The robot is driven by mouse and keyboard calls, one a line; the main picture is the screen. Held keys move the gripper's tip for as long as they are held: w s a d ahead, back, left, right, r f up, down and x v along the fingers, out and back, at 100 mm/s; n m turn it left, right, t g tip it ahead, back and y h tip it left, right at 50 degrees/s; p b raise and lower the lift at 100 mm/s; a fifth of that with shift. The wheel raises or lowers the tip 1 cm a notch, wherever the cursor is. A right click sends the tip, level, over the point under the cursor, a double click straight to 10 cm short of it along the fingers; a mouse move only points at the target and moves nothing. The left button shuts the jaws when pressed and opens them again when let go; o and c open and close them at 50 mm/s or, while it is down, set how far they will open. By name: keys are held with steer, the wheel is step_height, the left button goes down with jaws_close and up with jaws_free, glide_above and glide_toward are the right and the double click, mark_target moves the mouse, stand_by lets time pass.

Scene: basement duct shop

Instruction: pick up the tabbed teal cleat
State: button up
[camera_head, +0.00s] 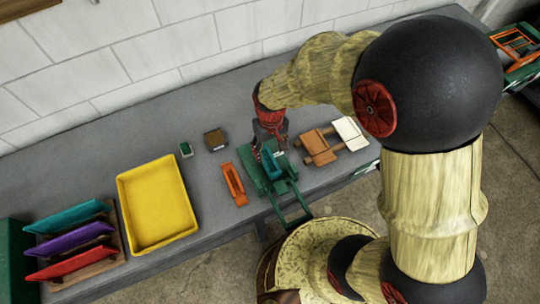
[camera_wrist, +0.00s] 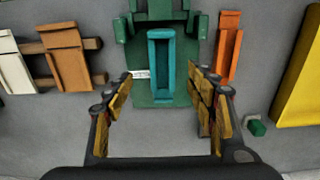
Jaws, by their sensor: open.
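The teal cleat (camera_wrist: 161,65) is a narrow open channel with raised walls, lying on a green fixture (camera_wrist: 157,98). In the head view the teal cleat (camera_head: 270,164) is partly behind my gripper. My gripper (camera_wrist: 160,78) is open and empty, its fingers apart on either side of the cleat's near part in the wrist view. In the head view my gripper (camera_head: 270,148) points down over the green fixture. I cannot tell how high the fingertips are above the cleat.
An orange channel piece (camera_head: 233,184) lies beside the fixture. A yellow tray (camera_head: 133,206) and a rack with teal, purple and red pieces (camera_head: 70,238) stand at left. Brown (camera_head: 318,147) and white (camera_head: 350,133) pieces lie at right. Small green (camera_head: 186,149) and brown (camera_head: 214,139) blocks sit behind.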

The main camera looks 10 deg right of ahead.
mark_target(269, 163)
steer(key=f, duration=0.7)
steer(key=shift+a+f, duration=0.15)
steer(key=shift+a, duration=0.05)
steer(key=shift+c, duration=0.3)
steer(key=c, duration=1.3)
steer(key=shift+w, duration=0.1)
steer(key=shift+c, duration=0.2)
